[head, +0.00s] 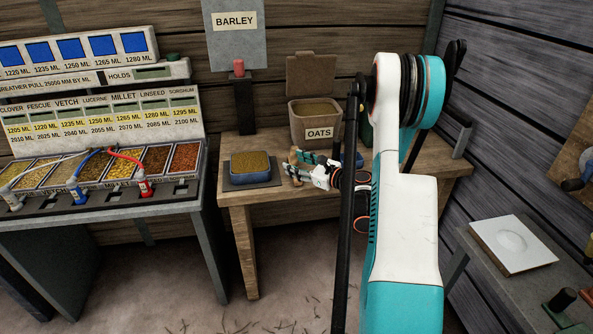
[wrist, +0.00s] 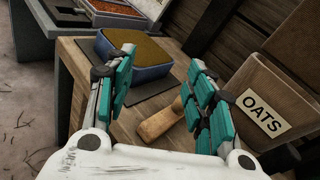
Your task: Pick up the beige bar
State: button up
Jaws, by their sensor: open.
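The beige bar (wrist: 160,122) lies on the wooden table, between my fingers in the wrist view and nearer the right finger, which hides its far end. In the head view only a small tan piece of it (head: 294,155) shows by my fingertips. My gripper (wrist: 160,65) is open, its two teal-padded fingers spread on either side with nothing held. In the head view my gripper (head: 295,167) is low over the table, between the blue tub and the oats bin. I cannot tell whether a finger touches the bar.
A blue tub of brown grain (wrist: 140,60) stands on a dark mat (wrist: 88,82) just beyond my fingers. The OATS bin (head: 316,112) is close on the right in the wrist view. A grain-tray console (head: 100,195) stands left.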

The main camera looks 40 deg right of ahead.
aim_at(295, 154)
jog(key=s+d+f+m+t+h, duration=0.2)
jog(key=s+d+f+m, duration=0.2)
jog(key=d, duration=0.3)
jog(key=w+b, duration=0.1)
jog(key=w, duration=0.7)
jog(key=shift+r, duration=0.2)
jog(key=w+b, duration=0.1)
jog(key=w, duration=0.1)
jog(key=w+b, duration=0.1)
jog(key=w, duration=0.1)
jog(key=shift+w+f+b, duration=0.2)
jog(key=shift+w+b, duration=0.2)
jog(key=shift+w+r, duration=0.1)
jog(key=shift+w, duration=0.25)
grip_shut()
